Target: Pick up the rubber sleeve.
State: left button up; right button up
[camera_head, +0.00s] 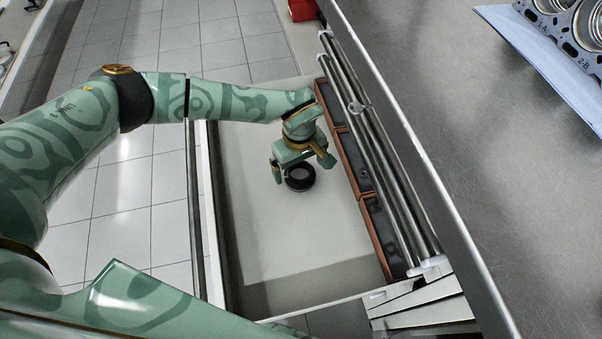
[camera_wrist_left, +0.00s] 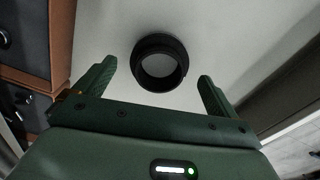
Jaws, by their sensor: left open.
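The rubber sleeve (camera_head: 300,185) is a short black ring standing on the light floor of an open drawer (camera_head: 280,240). My left gripper (camera_head: 287,180) is over the drawer, directly by the sleeve, and partly covers it in the head view. In the left wrist view the sleeve (camera_wrist_left: 160,62) shows its open hole and lies ahead of and between the two green fingers of the left gripper (camera_wrist_left: 153,85). The fingers are spread apart and empty. I cannot tell from these views whether a finger touches the sleeve. My right gripper is not in view.
Brown-edged bins (camera_head: 378,235) line the drawer's right side, with metal rails (camera_head: 375,150) beside them. A grey worktop (camera_head: 480,150) with engine parts (camera_head: 560,25) is at the right. The drawer floor around the sleeve is clear.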

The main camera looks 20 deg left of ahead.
aim_at(300, 172)
pick_arm(q)
notch_tip(300, 172, down, 3)
jog(key=shift+f+b, duration=0.2)
jog(key=shift+b, duration=0.25)
jog(key=shift+w+r, duration=0.1)
jog(key=shift+r, duration=0.1)
jog(key=c, duration=1.1)
